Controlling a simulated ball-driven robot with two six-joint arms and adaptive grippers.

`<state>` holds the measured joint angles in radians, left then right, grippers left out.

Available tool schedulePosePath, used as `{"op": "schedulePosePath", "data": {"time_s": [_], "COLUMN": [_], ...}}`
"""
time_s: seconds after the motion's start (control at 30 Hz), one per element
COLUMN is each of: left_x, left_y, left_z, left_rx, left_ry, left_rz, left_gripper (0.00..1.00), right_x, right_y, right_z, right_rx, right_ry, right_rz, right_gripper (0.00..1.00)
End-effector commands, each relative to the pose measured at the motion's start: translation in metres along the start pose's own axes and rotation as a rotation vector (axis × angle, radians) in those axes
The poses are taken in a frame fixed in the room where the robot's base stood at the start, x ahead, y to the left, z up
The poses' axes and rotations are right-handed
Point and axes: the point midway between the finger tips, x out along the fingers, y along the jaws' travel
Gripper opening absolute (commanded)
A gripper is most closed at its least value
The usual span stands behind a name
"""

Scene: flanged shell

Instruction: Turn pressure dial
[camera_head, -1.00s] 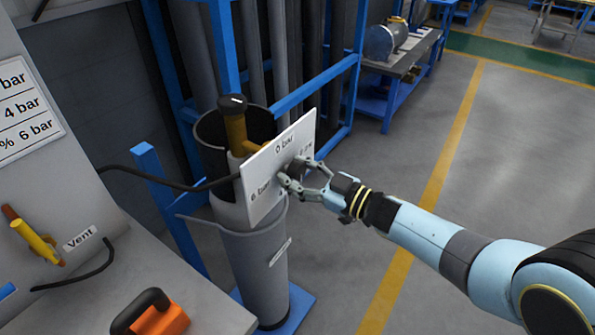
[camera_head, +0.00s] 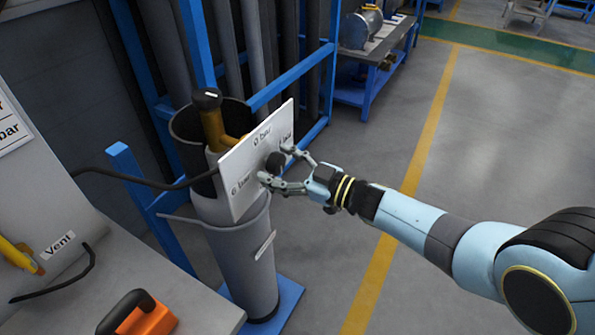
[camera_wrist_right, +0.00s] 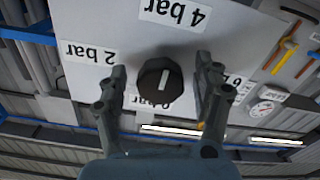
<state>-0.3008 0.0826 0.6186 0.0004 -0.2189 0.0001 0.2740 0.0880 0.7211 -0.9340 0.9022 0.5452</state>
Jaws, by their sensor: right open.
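The pressure dial is a black faceted knob (camera_wrist_right: 160,82) with a white pointer line, on a white plate (camera_wrist_right: 125,30) marked 0, 2, 4 and 6 bar. In the right wrist view the picture is upside down and the pointer runs roughly vertical. In the head view the plate (camera_head: 240,180) stands tilted at the grey cylinder, and the knob (camera_head: 275,163) is partly hidden by my fingers. My right gripper (camera_head: 277,168) is open, its fingers on either side of the knob. In the wrist view gaps show between the knob and both fingers. My left gripper is not in view.
A grey cylinder (camera_head: 240,258) stands on a blue base, with a yellow valve stem (camera_head: 212,125) and black cap on top. A black hose runs left. An orange-and-black tool (camera_head: 138,315) lies on the grey bench.

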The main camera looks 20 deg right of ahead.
Motion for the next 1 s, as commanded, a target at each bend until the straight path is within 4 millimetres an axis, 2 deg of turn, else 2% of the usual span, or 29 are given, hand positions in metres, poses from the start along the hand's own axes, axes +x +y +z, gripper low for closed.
{"op": "schedulePosePath", "data": {"time_s": [0.3,0.5,0.7,1.0], "left_x": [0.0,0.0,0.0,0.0], "left_y": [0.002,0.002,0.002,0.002], "left_z": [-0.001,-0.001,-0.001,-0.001], "left_rx": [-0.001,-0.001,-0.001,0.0], "left_ry": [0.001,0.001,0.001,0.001], "left_rz": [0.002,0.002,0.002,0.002], "left_gripper": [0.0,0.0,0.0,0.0], "right_x": [-0.067,-0.102,-0.114,-0.114], "right_y": [-0.001,-0.001,-0.001,-0.001], "right_z": [0.002,0.001,0.001,0.001], "right_rx": [-0.003,0.0,0.001,0.001], "right_ry": [-0.005,-0.004,-0.002,-0.002], "right_rz": [-0.002,-0.002,-0.001,-0.001], "right_gripper": [0.68,0.68,0.68,0.68]}}
